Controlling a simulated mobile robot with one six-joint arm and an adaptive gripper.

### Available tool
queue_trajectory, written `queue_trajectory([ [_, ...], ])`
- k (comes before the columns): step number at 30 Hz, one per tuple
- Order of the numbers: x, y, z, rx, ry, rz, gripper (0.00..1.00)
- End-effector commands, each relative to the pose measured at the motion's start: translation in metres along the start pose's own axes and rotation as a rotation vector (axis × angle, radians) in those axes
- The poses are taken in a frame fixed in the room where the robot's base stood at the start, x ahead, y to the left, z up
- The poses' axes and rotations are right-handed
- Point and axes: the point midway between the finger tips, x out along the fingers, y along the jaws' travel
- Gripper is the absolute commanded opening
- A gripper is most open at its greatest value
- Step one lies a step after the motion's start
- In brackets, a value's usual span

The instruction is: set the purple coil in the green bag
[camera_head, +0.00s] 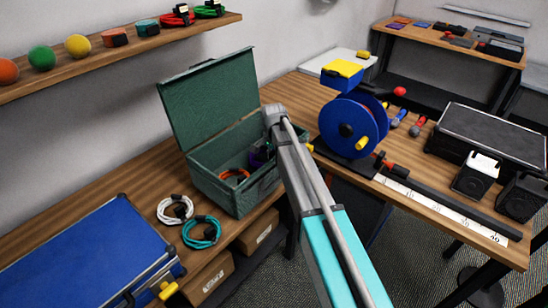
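The container is a green case (217,191) with stiff walls and its lid (211,100) raised, standing on the wooden bench. An orange coil (236,176) lies inside it. My arm reaches up from the lower right and bends over the case's right edge. It hides the gripper's fingers, so I cannot see whether they hold the purple coil.
A white coil (175,209) and a teal coil (202,232) lie on the bench in front of the case. A blue case (88,262) fills the near left. A blue cable reel (348,128) stands right of my arm. A shelf (100,64) runs above left.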

Motion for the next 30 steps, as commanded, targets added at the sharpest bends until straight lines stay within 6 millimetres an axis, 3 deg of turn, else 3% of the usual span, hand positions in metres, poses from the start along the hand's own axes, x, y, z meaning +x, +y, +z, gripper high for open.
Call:
queue_trajectory([
  [1, 0.002, 0.000, 0.000, 0.000, 0.000, 0.000, 0.00],
  [2, 0.002, 0.000, 0.000, 0.000, 0.000, 0.000, 0.29],
  [7, 0.001, 0.000, 0.000, 0.000, 0.000, 0.000, 0.59],
  [20, 0.000, 0.000, 0.000, 0.000, 0.000, 0.000, 0.59],
  [30, -0.015, 0.000, 0.000, 0.000, 0.000, 0.000, 0.59],
])
